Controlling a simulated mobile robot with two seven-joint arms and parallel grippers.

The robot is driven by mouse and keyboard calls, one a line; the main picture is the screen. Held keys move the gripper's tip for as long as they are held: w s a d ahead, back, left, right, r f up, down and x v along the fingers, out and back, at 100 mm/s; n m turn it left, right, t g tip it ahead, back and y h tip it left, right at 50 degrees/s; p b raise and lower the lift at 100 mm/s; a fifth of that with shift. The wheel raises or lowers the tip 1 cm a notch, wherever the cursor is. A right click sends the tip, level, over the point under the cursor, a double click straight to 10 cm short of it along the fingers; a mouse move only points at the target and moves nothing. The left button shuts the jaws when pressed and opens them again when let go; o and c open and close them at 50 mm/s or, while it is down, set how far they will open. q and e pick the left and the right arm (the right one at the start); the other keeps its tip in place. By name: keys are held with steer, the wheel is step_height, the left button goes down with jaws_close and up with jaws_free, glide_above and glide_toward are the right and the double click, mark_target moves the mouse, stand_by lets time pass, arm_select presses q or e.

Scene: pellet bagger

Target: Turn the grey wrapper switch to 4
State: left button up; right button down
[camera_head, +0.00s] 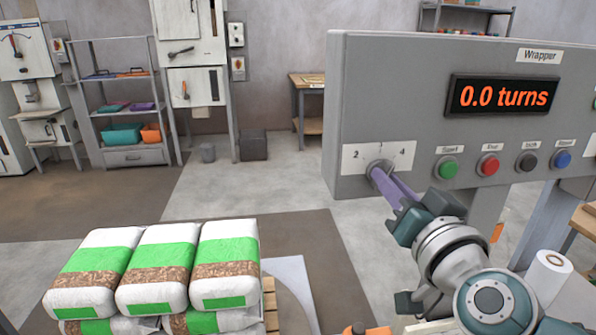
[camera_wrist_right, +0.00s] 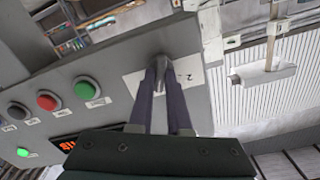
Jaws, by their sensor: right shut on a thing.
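The grey wrapper switch (camera_head: 378,164) is a small knob on a white label plate at the lower left of the grey wrapper panel (camera_head: 410,85). The plate shows 2 at the left and 4 at the right; the mark between them is mostly hidden. My right gripper (camera_head: 384,176) has its purple fingers shut on the knob, reaching in from the lower right. In the right wrist view, the two fingers close on the grey knob (camera_wrist_right: 163,66) from both sides. I cannot tell which number the knob points at. My left gripper is not in view.
The panel's display (camera_head: 503,95) reads 0.0 turns. Green (camera_head: 448,168), red (camera_head: 489,165), black (camera_head: 527,161) and blue (camera_head: 562,159) buttons sit right of the switch, close to my right wrist. Stacked green-and-white bags (camera_head: 155,262) stand at the lower left.

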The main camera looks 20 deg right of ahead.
steer(key=m, duration=0.5)
steer(key=shift+m, duration=0.3)
steer(key=c, duration=0.9)
jaws_free()
steer(key=shift+o, duration=0.2)
steer(key=v, duration=1)
